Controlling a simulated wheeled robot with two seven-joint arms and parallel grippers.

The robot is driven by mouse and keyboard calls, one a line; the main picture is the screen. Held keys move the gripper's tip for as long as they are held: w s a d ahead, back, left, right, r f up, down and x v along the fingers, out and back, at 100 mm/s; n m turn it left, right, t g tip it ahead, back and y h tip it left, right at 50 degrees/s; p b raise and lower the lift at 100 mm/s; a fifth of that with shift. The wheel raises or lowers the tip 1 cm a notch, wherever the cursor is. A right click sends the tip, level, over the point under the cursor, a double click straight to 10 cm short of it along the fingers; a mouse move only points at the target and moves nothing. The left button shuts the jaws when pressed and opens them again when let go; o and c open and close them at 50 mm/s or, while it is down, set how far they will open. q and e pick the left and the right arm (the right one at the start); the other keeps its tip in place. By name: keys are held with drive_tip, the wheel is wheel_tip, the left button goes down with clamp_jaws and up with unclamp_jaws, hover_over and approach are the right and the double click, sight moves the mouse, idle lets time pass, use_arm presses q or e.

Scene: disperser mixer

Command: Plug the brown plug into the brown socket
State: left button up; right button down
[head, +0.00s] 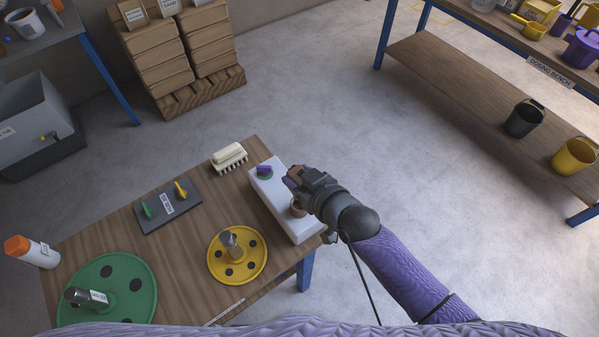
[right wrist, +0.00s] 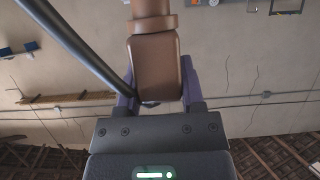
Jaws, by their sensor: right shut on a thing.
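My right gripper (head: 294,177) comes in from the lower right in the head view, above the right edge of a white socket block (head: 262,196). It is shut on the brown plug (right wrist: 157,72), which fills the gap between its purple fingers in the right wrist view, with a round brown collar beyond the body. The brown socket (head: 298,207) sits on the near half of the block, partly hidden by my gripper. The plug appears apart from the socket; its front end is hard to make out. My left gripper is not in view.
A cream brush (head: 229,156), a dark panel (head: 168,206), a yellow disc (head: 250,270) and a green disc (head: 138,275) occupy the wooden table. Open floor lies to the right.

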wheel_tip(320, 180, down, 2)
drive_tip(key=shift+f+b, duration=0.2)
drive_tip(key=shift+b, duration=0.45)
use_arm(q)
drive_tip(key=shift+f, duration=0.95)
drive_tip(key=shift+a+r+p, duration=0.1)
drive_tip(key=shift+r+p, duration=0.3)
drive_tip(key=shift+p, duration=0.05)
use_arm(e)
drive_tip(key=shift+r, duration=0.15)
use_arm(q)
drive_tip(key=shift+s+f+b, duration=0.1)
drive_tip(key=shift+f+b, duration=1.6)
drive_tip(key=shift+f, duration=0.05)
use_arm(e)
drive_tip(key=shift+f, duration=2.1)
drive_tip(key=shift+c, duration=0.6)
unclamp_jaws()
use_arm(q)
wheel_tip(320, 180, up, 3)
drive_tip(key=p, duration=0.2)
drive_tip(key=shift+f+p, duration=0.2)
drive_tip(key=shift+p, duration=0.1)
use_arm(e)
drive_tip(key=v, duration=1)
